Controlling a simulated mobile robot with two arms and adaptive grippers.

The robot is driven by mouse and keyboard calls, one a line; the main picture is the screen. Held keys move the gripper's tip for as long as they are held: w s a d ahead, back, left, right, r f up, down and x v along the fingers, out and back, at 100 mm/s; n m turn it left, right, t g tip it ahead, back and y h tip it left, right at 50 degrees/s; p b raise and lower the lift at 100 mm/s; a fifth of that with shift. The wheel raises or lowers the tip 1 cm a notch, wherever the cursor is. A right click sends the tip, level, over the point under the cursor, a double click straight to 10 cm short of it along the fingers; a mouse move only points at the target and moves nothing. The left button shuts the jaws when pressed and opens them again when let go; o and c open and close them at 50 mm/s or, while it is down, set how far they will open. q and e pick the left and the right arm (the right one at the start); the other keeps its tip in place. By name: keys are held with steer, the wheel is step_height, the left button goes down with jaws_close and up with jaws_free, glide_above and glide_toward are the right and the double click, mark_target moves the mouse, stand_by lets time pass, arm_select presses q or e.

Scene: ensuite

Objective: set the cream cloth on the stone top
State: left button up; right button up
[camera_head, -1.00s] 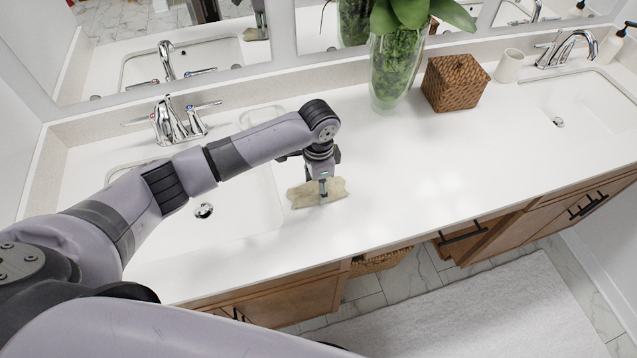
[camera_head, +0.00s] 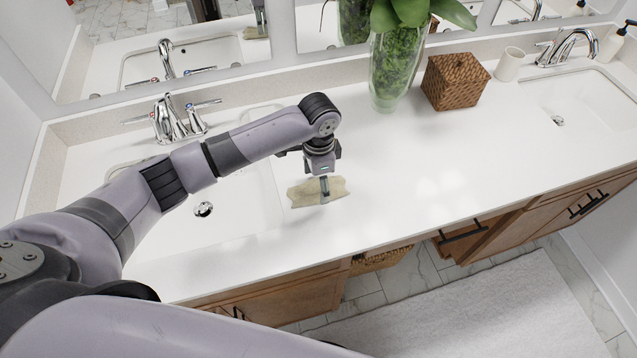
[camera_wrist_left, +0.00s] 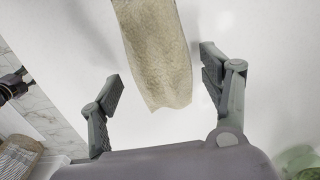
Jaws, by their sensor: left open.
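The cream cloth (camera_head: 301,194) lies on the white stone top (camera_head: 410,180), just right of the left sink, in the head view. My left gripper (camera_head: 324,188) is directly over the cloth, pointing down, and hides part of its middle. In the left wrist view the cloth (camera_wrist_left: 155,50) lies between the spread fingers of the left gripper (camera_wrist_left: 161,70), with a gap on each side. The left gripper is open and holds nothing. My right gripper is not in view.
The left sink basin (camera_head: 225,215) is beside the cloth, with a chrome faucet (camera_head: 175,122) behind it. A glass vase with a plant (camera_head: 393,65) and a woven box (camera_head: 455,82) stand at the back. The top right of the cloth is clear.

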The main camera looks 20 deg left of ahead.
mark_target(319, 186)
arm_select(q)
step_height(319, 186, up, 11)
steer(key=b, duration=0.1)
steer(key=shift+b, duration=0.3)
steer(key=shift+f, duration=0.1)
